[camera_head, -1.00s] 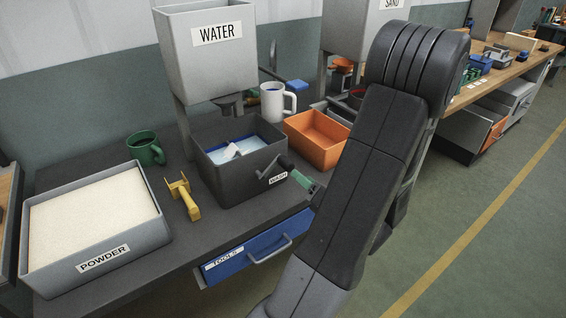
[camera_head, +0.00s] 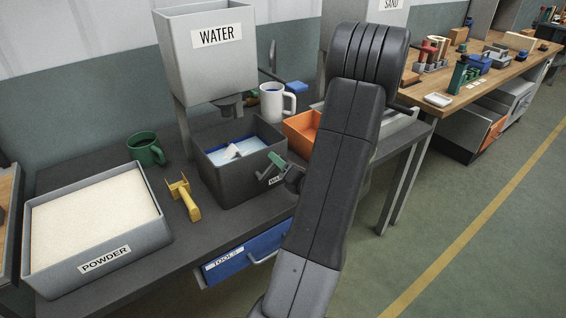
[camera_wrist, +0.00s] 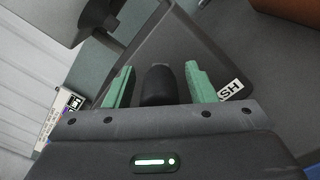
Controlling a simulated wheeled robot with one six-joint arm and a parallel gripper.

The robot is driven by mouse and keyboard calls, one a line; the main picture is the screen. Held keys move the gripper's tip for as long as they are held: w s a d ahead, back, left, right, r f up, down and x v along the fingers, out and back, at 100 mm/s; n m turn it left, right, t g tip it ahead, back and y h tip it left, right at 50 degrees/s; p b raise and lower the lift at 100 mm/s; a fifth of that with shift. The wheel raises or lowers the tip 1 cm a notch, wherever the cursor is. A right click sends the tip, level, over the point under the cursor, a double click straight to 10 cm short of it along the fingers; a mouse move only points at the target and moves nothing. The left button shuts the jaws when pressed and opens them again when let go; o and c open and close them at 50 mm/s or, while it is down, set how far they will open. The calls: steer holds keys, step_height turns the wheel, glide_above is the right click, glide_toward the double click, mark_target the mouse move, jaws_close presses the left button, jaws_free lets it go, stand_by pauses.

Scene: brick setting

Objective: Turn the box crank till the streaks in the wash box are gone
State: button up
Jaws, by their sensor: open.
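The dark wash box (camera_head: 225,178) stands on the bench with pale bluish liquid and a whitish piece in it; I cannot make out streaks. Its crank (camera_head: 263,176) is on the front wall by the label, partly hidden by my gripper. My gripper (camera_head: 277,164) is at this crank, mostly covered by my arm in the head view. In the wrist view, my two green fingers (camera_wrist: 159,88) are open, one on each side of the black crank handle (camera_wrist: 158,84). Gaps show between handle and fingers. The box wall (camera_wrist: 185,45) is behind them.
The water hopper (camera_head: 205,55) stands over the box. A white mug (camera_head: 272,103) and an orange bin (camera_head: 301,128) are behind and right. A yellow tool (camera_head: 187,203), green mug (camera_head: 147,150) and powder tray (camera_head: 155,232) are left. A blue drawer (camera_head: 232,265) is below.

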jaws_close()
